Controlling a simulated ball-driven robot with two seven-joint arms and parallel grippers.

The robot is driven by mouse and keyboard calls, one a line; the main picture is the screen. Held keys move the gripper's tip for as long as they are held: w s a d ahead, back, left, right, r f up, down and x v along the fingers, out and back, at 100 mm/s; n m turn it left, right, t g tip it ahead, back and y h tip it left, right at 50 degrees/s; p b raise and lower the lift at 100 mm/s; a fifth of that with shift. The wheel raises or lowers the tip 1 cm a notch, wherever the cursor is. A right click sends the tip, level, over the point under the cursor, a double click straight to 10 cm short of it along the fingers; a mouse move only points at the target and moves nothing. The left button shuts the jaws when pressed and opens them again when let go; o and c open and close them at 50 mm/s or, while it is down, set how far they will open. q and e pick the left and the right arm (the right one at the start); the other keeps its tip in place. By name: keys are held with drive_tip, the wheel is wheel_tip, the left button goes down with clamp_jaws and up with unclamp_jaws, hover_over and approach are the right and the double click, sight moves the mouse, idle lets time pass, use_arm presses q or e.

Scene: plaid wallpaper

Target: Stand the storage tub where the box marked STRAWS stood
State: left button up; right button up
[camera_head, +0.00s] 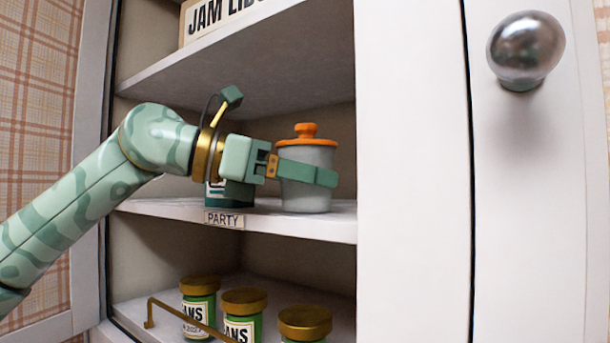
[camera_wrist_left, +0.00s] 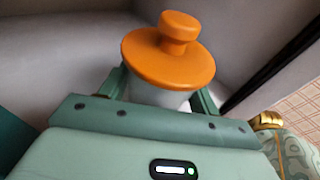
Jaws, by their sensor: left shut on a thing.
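The storage tub (camera_head: 305,198) is grey with an orange lid and knob. It stands upright at the middle shelf, towards its right side in the head view. My left gripper (camera_head: 308,174) is shut on the tub's body below the lid. In the left wrist view the orange lid (camera_wrist_left: 168,58) shows above the gripper, with a finger on each side of the tub. A dark teal item (camera_head: 229,196) is partly hidden behind my gripper, and its marking cannot be read. I see no box marked STRAWS. My right gripper is not in view.
The middle shelf (camera_head: 270,224) has a PARTY label (camera_head: 224,219) on its front edge. The upper shelf (camera_head: 250,62) hangs above my gripper. Several green jars with gold lids (camera_head: 244,302) stand below, behind a brass rail (camera_head: 180,312). A white cabinet front (camera_head: 412,170) is at the right.

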use_arm(q)
drive_tip(key=o, duration=0.6)
drive_tip(key=shift+f, duration=0.15)
drive_tip(key=shift+c, duration=0.2)
drive_tip(key=o, duration=0.4)
drive_tip(key=shift+r, duration=0.3)
drive_tip(key=b+v, duration=0.2)
drive_tip(key=v, duration=1)
